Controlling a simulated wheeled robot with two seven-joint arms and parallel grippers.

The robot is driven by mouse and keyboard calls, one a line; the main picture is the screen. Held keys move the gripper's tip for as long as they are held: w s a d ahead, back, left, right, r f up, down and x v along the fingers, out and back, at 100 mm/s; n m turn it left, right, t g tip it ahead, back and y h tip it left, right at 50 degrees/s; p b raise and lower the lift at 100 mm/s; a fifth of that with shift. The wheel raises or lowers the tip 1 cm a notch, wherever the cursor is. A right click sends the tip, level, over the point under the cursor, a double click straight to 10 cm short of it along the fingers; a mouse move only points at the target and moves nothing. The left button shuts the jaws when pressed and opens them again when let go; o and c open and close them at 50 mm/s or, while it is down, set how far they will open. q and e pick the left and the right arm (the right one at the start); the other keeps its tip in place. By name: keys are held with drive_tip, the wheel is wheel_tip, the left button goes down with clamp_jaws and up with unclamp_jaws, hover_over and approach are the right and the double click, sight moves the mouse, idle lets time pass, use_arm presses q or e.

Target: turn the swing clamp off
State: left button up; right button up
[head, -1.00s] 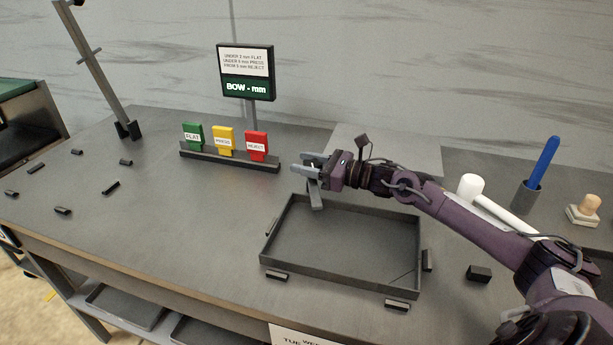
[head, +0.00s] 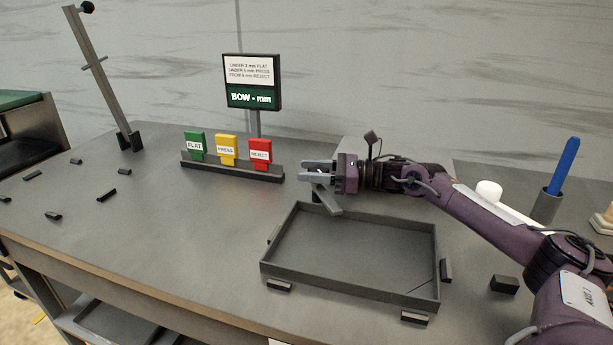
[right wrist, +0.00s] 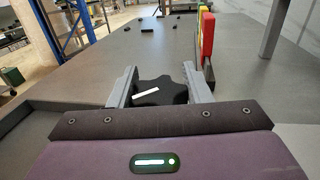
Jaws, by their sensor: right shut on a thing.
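The swing clamp's grey bar (head: 328,202) shows below my right gripper (head: 316,171) in the head view. It slants down to the right, and its end overlaps the far rim of the dark tray (head: 350,294) in the picture. I cannot tell whether it touches the rim. In the right wrist view, a black lobed knob (right wrist: 165,93) with a white mark sits between the fingers of my right gripper (right wrist: 160,86), which is shut on it. The clamp's base is mostly hidden by the gripper. My left gripper is out of view.
A rack with green FLAT (head: 195,144), yellow PRESS (head: 227,150) and red REJECT (head: 260,154) tags stands left of the gripper, before the BOW sign (head: 252,82). A white-headed mallet (head: 489,191) and a blue pen (head: 564,166) are at right.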

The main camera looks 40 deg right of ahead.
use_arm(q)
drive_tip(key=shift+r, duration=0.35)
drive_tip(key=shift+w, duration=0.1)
use_arm(e)
drive_tip(key=o, duration=1.4)
